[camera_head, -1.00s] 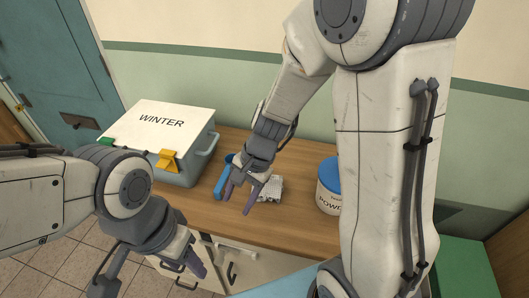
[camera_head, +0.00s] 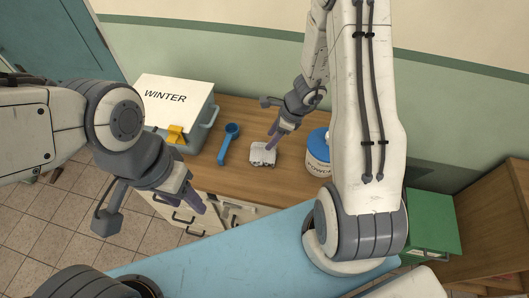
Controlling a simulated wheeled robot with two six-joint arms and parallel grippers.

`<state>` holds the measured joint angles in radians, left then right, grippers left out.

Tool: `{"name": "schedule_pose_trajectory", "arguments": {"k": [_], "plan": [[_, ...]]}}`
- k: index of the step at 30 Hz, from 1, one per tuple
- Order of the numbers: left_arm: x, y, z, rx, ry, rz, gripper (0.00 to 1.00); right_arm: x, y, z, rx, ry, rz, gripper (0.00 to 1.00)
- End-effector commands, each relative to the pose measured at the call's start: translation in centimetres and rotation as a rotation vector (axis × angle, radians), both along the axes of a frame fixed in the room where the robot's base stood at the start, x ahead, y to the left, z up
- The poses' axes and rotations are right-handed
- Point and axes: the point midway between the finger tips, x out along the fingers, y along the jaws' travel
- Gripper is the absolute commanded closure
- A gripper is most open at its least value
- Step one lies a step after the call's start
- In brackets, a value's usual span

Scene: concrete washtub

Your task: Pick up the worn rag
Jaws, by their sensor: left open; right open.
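The worn rag (camera_head: 262,155) is a small crumpled grey-white cloth on the wooden counter, between a blue scoop and a powder tub. My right gripper (camera_head: 272,121) is just behind and to the right of the rag, open and empty, with one finger coming down close to it. I cannot tell whether that finger touches the cloth. My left gripper (camera_head: 150,212) is at the lower left, in front of the counter, open and empty, well away from the rag.
The blue scoop (camera_head: 227,146) lies left of the rag. The powder tub (camera_head: 318,155) with a blue lid stands to its right. A storage box (camera_head: 172,103) marked WINTER sits at the left on the wooden counter (camera_head: 240,184). A green box (camera_head: 432,222) is at the right.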

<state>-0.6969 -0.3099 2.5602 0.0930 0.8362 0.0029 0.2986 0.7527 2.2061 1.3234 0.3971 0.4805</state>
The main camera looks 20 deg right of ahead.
Motion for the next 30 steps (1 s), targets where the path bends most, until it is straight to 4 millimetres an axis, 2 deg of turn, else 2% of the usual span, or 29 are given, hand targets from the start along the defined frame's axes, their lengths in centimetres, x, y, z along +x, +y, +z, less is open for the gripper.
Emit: {"name": "schedule_pose_trajectory", "arguments": {"k": [12,20,22,25,30], "plan": [[0.0,0.0,-0.1,0.0,0.0,0.0,0.5,0.8,2.1,-4.4,0.0,0.001,0.003,0.43],[0.0,0.0,-0.1,0.0,0.0,0.0,0.5,0.9,2.2,-4.5,0.0,-0.001,0.002,0.43],[0.0,0.0,-0.1,0.0,0.0,0.0,0.5,0.9,2.2,-4.5,0.0,-0.001,0.002,0.62],[0.0,0.0,-0.1,0.0,0.0,0.0,0.5,0.9,2.2,-4.5,0.0,-0.001,0.002,1.0],[0.0,0.0,-0.1,0.0,0.0,0.0,0.5,0.9,2.2,-4.5,0.0,-0.001,0.002,1.0]]}}
